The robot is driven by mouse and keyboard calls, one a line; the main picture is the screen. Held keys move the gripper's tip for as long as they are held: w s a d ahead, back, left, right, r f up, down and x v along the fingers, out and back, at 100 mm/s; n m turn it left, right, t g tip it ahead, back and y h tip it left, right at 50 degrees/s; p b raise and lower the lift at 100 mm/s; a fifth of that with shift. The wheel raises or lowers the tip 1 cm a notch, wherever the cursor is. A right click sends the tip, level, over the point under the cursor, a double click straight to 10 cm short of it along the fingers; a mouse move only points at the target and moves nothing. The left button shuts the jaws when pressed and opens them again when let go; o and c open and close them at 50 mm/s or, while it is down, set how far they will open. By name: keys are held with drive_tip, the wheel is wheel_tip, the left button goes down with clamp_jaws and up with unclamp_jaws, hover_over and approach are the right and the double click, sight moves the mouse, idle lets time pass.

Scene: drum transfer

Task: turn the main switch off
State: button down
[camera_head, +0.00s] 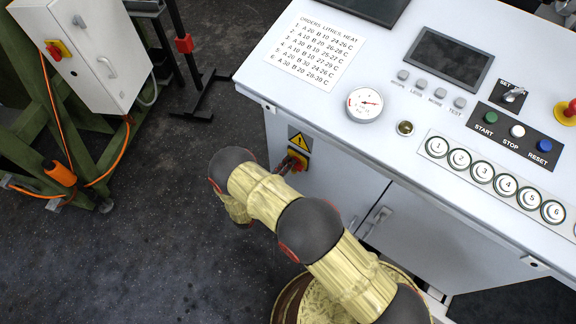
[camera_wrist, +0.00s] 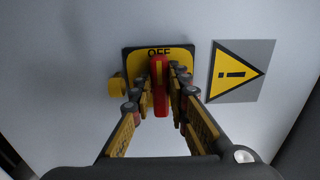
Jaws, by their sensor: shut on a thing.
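The main switch is a yellow and black plate (camera_wrist: 133,64) with a red handle (camera_wrist: 158,100) on the console's front panel. In the wrist view the handle stands upright in the picture, its top end at the word OFF, which it partly covers. My gripper (camera_wrist: 162,75) is shut on the handle, with a finger on either side. In the head view the switch (camera_head: 297,157) sits just below a warning sign (camera_head: 299,139), and my gripper (camera_head: 283,167) and arm reach it from below and partly hide it.
The console top (camera_head: 330,88) carries a gauge (camera_head: 364,104), a screen and several buttons above the switch. Cabinet doors with a handle (camera_head: 377,217) lie right of it.

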drive_tip(key=c, duration=1.8)
unclamp_jaws()
drive_tip(key=shift+o, duration=0.4)
drive_tip(key=shift+a, duration=0.1)
drive_tip(key=v, duration=1.2)
